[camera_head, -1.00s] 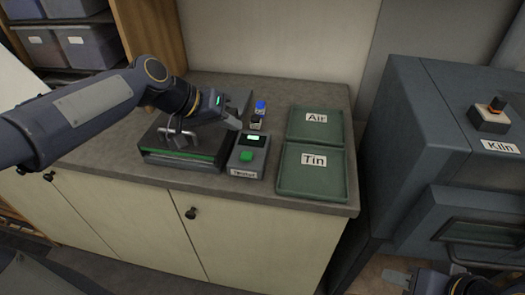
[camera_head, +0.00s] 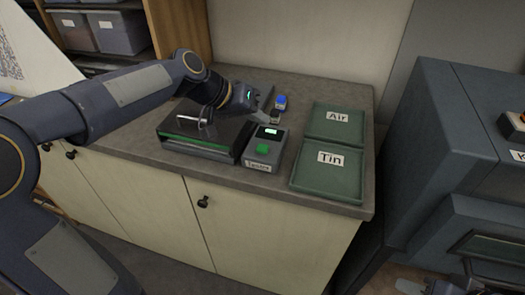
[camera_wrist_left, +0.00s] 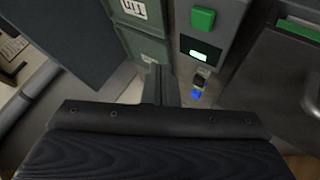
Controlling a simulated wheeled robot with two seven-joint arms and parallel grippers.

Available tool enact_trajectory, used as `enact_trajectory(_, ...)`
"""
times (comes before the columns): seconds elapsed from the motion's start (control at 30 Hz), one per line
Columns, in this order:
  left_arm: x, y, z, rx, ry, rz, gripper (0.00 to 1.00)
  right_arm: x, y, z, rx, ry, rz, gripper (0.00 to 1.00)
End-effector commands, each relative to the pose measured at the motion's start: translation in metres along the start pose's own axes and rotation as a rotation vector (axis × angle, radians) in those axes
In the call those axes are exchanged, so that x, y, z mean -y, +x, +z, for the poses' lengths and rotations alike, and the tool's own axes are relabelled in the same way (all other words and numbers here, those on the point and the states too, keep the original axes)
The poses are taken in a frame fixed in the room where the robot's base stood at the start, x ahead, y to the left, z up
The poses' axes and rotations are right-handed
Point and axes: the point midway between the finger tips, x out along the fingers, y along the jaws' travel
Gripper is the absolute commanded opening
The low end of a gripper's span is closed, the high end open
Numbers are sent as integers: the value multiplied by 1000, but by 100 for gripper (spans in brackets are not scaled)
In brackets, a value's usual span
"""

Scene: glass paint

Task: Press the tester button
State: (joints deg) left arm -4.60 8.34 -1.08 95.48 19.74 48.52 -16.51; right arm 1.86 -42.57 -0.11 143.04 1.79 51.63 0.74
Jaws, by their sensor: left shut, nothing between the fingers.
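The grey tester (camera_head: 251,153) stands on the counter, its label facing front. Its green button (camera_head: 262,150) lies on top, in front of a small lit screen (camera_head: 270,131). In the left wrist view the button (camera_wrist_left: 203,20) is at the top and the screen (camera_wrist_left: 196,47) just below it. My left gripper (camera_head: 270,117) is shut and empty, above and behind the tester's screen end, apart from the button. Its fingers (camera_wrist_left: 160,86) show beside the tester in the wrist view. My right gripper (camera_head: 412,287) is partly cut off at the bottom edge.
A small blue-capped bottle (camera_head: 280,103) stands behind the tester. A dark box with a handle and green band (camera_head: 195,147) is left of it, under my left arm. Green trays labelled Air (camera_head: 350,133) and Tin (camera_head: 342,182) lie right. The dark kiln (camera_head: 435,120) stands further right.

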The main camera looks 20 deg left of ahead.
Motion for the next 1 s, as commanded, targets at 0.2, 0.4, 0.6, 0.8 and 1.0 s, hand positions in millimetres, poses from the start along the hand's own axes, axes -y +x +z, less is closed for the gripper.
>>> enact_trajectory(0.2,20,27,20,2,-2,1,0,-11,25,13,0,0,0,36)
enact_trajectory(0.4,30,41,30,1,-1,1,0,-18,40,20,0,0,0,36)
enact_trajectory(0.6,30,42,31,1,-1,1,0,-19,41,21,0,0,0,36)
enact_trajectory(0.8,30,42,30,1,-1,1,0,-19,41,20,0,0,0,36)
enact_trajectory(1.0,30,42,30,1,-1,1,0,-19,41,20,0,0,0,36)
